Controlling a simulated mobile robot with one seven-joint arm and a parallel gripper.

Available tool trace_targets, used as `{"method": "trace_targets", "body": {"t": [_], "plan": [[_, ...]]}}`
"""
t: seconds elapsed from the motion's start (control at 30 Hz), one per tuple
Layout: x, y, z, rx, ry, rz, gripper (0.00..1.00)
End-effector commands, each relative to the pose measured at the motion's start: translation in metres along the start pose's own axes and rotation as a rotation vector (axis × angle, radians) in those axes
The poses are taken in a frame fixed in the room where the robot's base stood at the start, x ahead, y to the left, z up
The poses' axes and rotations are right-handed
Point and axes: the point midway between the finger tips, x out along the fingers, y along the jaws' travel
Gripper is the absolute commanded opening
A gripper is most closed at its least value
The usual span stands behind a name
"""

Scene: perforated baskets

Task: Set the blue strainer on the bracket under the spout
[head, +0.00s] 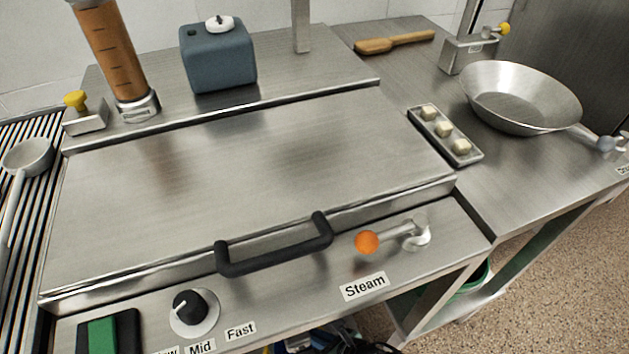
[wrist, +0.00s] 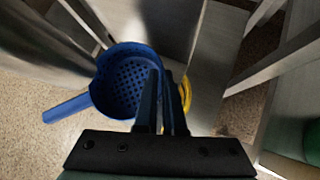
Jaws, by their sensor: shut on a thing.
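The blue strainer (wrist: 128,82) shows in the wrist view. It is a round bowl with a perforated bottom, and its handle points to the lower left. My gripper (wrist: 163,76) is shut on the strainer at the right side of its rim, and the fingers cover part of that side. A yellow curved piece (wrist: 187,92) shows just right of the fingers; I cannot tell what it belongs to. In the head view, only dark and blue parts show at the bottom edge, below the counter front. I cannot make out the spout or the bracket with certainty in either view.
A steel counter with a flat lid (head: 250,170) and black handle (head: 275,252) fills the head view. An orange-knobbed lever (head: 367,242) stands out in front. A steel pan (head: 525,100) sits at right. Metal legs and a green container (wrist: 312,145) stand right in the wrist view.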

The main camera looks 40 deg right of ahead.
Motion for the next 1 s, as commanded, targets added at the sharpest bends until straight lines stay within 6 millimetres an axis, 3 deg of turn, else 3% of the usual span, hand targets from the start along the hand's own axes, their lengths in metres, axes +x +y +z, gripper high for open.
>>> {"method": "trace_targets", "body": {"t": [0.2, 0.23, 0.4, 0.77, 1.0], "plan": [[0.004, -0.001, -0.004, 0.001, 0.0, 0.0, 0.0], [0.003, -0.001, -0.003, 0.001, 0.0, 0.0, 0.12], [0.003, -0.001, -0.003, 0.0, 0.0, 0.0, 0.42], [-0.002, -0.001, -0.002, 0.0, 0.0, -0.001, 0.42], [-0.045, -0.002, 0.0, 0.001, 0.0, -0.004, 0.42]]}}
